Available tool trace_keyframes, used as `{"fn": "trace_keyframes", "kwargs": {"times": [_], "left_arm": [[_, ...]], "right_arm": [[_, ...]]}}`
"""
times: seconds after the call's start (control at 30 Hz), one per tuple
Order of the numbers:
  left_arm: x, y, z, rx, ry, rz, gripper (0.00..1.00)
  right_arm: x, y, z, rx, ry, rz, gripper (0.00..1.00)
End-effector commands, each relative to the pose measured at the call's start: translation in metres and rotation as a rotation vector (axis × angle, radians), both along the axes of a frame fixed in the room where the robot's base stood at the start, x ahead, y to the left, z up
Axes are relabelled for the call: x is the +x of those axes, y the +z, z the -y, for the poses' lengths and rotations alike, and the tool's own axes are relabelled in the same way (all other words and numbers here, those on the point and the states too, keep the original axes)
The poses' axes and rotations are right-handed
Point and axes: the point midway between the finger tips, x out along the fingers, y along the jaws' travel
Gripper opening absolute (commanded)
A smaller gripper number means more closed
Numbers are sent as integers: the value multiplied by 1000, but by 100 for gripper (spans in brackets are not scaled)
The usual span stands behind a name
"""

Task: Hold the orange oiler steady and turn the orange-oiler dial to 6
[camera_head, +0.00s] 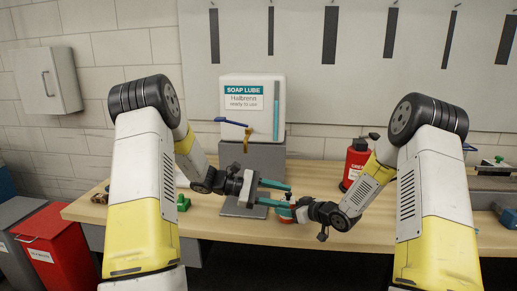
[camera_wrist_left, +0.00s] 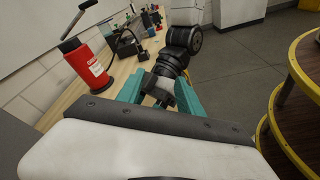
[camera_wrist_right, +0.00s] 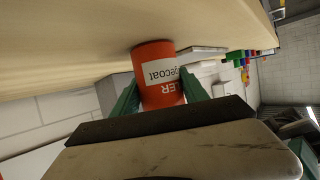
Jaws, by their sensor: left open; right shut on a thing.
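The orange oiler (camera_head: 285,214) is a small orange-red can with a white label, just above or on the front of the bench in the head view. In the right wrist view the oiler (camera_wrist_right: 158,75) lies between the teal fingers of my right gripper (camera_wrist_right: 160,95), which is shut on it. My left gripper (camera_head: 288,194) is open and empty, its teal fingers pointing right, just above and beside the oiler. In the left wrist view my right wrist shows beyond the left gripper's fingers (camera_wrist_left: 158,95). I cannot make out the dial or its number.
A white soap lube dispenser (camera_head: 252,100) on a grey stand is behind the grippers. A red bottle (camera_head: 356,165) stands close to my right forearm. A green item (camera_head: 183,203) lies left on the wooden bench (camera_head: 400,235). A red bin (camera_head: 60,250) stands at lower left.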

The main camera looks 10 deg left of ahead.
Motion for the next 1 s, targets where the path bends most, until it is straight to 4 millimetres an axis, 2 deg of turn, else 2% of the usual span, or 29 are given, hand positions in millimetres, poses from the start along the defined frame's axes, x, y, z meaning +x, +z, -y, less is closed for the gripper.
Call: {"fn": "trace_keyframes", "kwargs": {"times": [0.03,0.2,0.5,0.7,1.0], "left_arm": [[-8,8,6,44,-62,75,43],[-35,24,16,193,-282,330,43],[-68,50,8,455,-712,811,43],[-76,76,-9,619,-1014,1119,43],[-70,126,-39,838,-1435,1478,43]], "right_arm": [[0,0,0,1,0,1,0],[0,0,0,1,0,1,0],[0,0,0,1,0,1,0],[0,0,0,1,0,1,0],[0,0,0,1,0,1,0]]}}
